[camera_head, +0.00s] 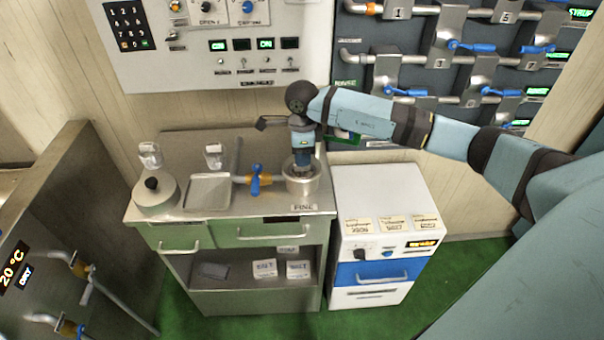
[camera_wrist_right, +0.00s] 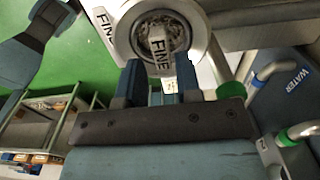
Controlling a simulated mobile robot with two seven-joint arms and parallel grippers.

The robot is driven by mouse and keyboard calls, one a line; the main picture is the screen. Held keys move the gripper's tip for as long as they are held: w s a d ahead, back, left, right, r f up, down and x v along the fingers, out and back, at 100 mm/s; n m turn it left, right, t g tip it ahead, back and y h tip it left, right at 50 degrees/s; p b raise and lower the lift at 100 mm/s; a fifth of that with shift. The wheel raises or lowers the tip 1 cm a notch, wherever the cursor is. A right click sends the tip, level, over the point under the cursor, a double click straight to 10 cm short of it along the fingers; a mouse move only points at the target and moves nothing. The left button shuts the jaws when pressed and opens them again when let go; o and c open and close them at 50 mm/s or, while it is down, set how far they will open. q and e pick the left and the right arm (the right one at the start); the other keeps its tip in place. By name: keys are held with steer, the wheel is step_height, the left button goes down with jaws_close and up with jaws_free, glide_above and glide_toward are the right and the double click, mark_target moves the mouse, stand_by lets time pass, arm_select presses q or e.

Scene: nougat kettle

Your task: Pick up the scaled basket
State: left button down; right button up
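In the head view my right gripper (camera_head: 302,160) points down into a round metal cup (camera_head: 303,187) at the right end of the steel counter, above a FINE label. In the right wrist view the cup shows as a pale ring (camera_wrist_right: 196,22) with grainy-looking metal inside. A white tag marked FINE (camera_wrist_right: 159,52) stands out of it, between or just beyond my right fingers (camera_wrist_right: 161,85). The fingers are apart, with a gap between them; contact with the tag is not clear. Which part is the scaled basket cannot be told for certain. My left gripper is out of view.
The counter (camera_head: 235,226) also holds a round lidded pot (camera_head: 156,194), a square tray (camera_head: 208,192) and a blue-handled valve (camera_head: 255,182). A white cabinet (camera_head: 380,195) stands to the right. Pipes with valves (camera_head: 440,50) cover the wall panel behind my right arm.

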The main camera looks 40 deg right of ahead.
mark_target(302, 173)
step_height(302, 173, down, 4)
steer(key=shift+r, duration=0.2)
jaws_close()
steer(key=shift+w+r, duration=0.1)
